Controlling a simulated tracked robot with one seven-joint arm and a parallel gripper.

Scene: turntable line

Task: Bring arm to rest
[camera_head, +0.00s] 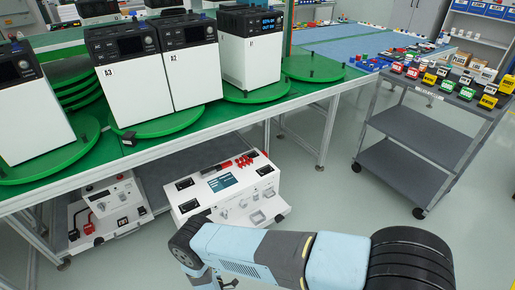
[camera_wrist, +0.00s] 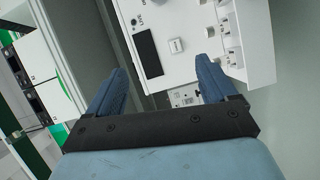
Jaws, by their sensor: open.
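My gripper (camera_wrist: 160,92) shows in the wrist view with its two blue fingers spread apart and nothing between them. Beyond the fingers is a white device (camera_wrist: 172,42) with a dark panel and small switches. In the head view my light-blue arm reaches left across the lower middle, below the bench edge. Its far end is bent down near the white device (camera_head: 225,190) on the low level. The fingers are mostly hidden in the head view. I cannot tell whether anything touches the device.
White-and-black units (camera_head: 189,73) stand on green turntables (camera_head: 313,68) along the green bench (camera_head: 104,153). Another white device (camera_head: 108,207) stands low at left. A grey cart (camera_head: 428,133) with coloured blocks stands at right. The floor (camera_head: 330,205) between bench and cart is clear.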

